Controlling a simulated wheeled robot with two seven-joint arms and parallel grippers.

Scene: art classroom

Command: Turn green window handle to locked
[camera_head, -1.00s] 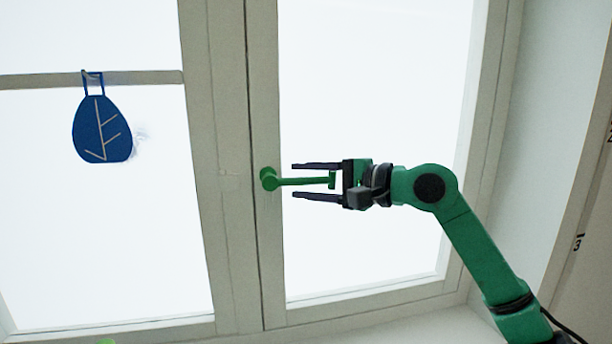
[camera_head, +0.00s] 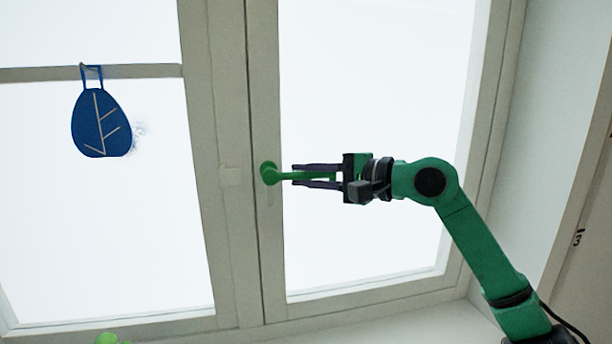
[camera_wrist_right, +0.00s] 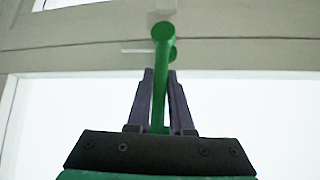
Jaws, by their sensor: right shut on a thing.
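The green window handle (camera_head: 283,176) is mounted on the frame of the right window sash. Its lever points right, about horizontal, from a round hub at its left end. My right gripper (camera_head: 297,175) comes from the right and is shut on the lever, one dark finger above it and one below. In the right wrist view the handle (camera_wrist_right: 161,60) runs between the two fingers of the right gripper (camera_wrist_right: 160,75), with the hub beyond the fingertips. The part of the lever deep between the fingers is partly hidden. My left gripper is not in view.
A blue leaf-shaped ornament (camera_head: 101,123) hangs from the crossbar (camera_head: 135,72) of the left window. A small green thing (camera_head: 107,339) shows at the bottom left edge. The window sill (camera_head: 420,325) and right wall reveal (camera_head: 530,190) bound the space around my right arm.

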